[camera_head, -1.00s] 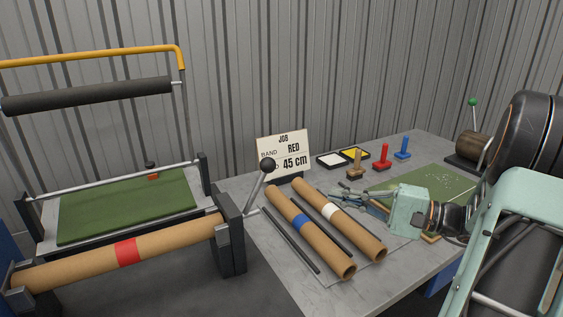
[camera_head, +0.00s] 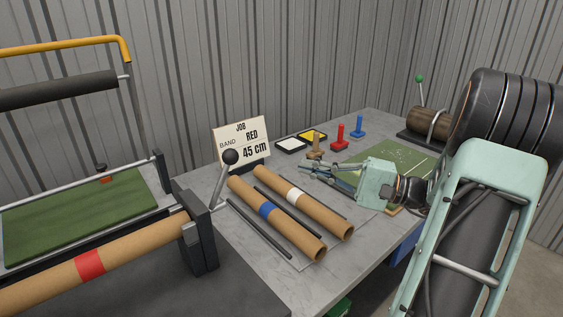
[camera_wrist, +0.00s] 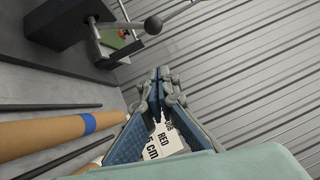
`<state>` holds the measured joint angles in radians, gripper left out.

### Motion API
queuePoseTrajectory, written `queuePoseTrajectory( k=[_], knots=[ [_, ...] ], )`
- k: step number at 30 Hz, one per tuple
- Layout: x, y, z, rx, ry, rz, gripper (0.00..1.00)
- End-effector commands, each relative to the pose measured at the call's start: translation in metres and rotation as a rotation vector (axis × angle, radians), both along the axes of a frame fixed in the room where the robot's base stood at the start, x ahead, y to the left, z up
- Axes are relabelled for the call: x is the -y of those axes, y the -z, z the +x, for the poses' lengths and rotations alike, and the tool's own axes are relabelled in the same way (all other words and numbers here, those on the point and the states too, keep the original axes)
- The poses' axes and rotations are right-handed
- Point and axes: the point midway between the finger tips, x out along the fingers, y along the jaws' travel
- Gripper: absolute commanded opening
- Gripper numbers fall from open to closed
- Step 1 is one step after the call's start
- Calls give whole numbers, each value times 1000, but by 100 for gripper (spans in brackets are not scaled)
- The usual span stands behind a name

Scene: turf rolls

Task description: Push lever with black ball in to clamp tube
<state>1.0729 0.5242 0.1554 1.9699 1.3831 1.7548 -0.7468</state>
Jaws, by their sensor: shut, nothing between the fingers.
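The lever's black ball (camera_head: 230,157) tops a grey rod (camera_head: 222,185) leaning up and to the right from the dark clamp block (camera_head: 201,235) at the table's left edge. The red-banded cardboard tube (camera_head: 130,258) runs to this block from the lower left.
A job sign (camera_head: 242,142) reading RED, 45 cm stands behind the lever. A blue-banded tube (camera_head: 275,217) and a white-banded tube (camera_head: 305,204) lie between lever and gripper, with thin dark rods alongside. Stamps (camera_head: 340,137) and ink pads (camera_head: 291,145) sit behind my gripper.

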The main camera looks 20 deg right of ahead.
Motion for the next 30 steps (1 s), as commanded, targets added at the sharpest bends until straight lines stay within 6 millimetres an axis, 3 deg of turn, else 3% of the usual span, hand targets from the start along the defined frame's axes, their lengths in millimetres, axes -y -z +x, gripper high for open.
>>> queuePoseTrajectory(
  k=[14, 21, 30],
  knots=[
    [-75, -11, 58, 1, -4, 0, 0],
    [-104, -17, 53, 0, -1, 0, 0],
    [-111, -18, 52, 0, -1, 0, 0]
  ],
)
